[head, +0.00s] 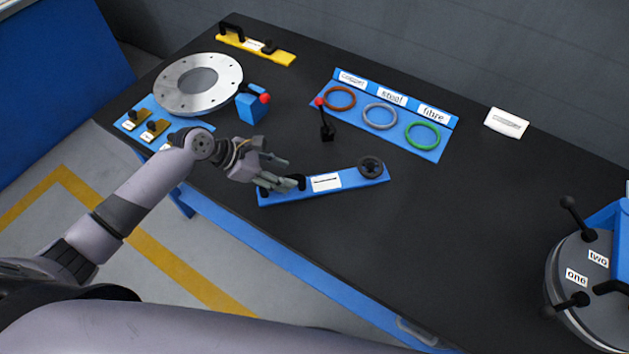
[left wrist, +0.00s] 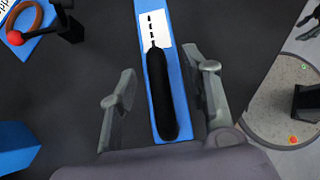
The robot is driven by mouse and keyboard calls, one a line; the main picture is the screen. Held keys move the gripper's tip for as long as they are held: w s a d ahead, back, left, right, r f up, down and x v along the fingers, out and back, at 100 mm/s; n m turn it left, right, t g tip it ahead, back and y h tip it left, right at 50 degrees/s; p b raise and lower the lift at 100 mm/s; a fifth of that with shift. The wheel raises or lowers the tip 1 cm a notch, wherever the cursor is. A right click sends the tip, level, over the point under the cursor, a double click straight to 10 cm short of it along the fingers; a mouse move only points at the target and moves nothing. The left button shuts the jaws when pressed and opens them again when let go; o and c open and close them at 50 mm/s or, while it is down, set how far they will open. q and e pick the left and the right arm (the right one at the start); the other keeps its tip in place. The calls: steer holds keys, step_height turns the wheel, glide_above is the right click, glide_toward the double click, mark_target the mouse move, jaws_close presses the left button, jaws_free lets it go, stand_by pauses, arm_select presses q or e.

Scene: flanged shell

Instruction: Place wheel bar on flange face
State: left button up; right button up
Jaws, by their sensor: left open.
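The wheel bar lies on a long blue holder (head: 347,181) with a white label. Its black wheel (head: 371,167) is at the right end, and its black handle is at the left end, partly hidden by my gripper in the head view. In the left wrist view the handle (left wrist: 160,95) lies between my fingers. My left gripper (head: 283,172) is open around the handle; it also shows in the left wrist view (left wrist: 163,97), with gaps on both sides. The flange face (head: 225,88) is a silver ring with bolt holes at the back left. My right gripper is not in view.
A blue block with a red knob (head: 250,106) stands beside the flange. A blue board (head: 425,152) holds copper, steel and green rings; a black lever with a red tip (head: 326,132) stands before it. A yellow holder (head: 285,58) lies behind. The table's middle right is clear.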

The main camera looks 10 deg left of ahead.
mark_target(290, 175)
arm_select(q)
steer(key=shift+a+f+p+x, duration=0.1)
steer(key=shift+p+x, duration=0.05)
steer(key=shift+x, duration=0.85)
steer(key=shift+a+f+p+x, duration=0.1)
steer(key=shift+a+p+x, duration=0.05)
steer(key=shift+x, duration=0.9)
steer(key=shift+a+f+p+x, duration=0.1)
steer(key=shift+p+x, duration=0.05)
steer(key=shift+x, duration=0.85)
steer(key=shift+w, duration=0.15)
steer(key=shift+r, duration=0.1)
steer(key=shift+c, duration=0.3)
jaws_close()
steer(key=shift+w+r, duration=0.1)
steer(key=shift+r, duration=0.05)
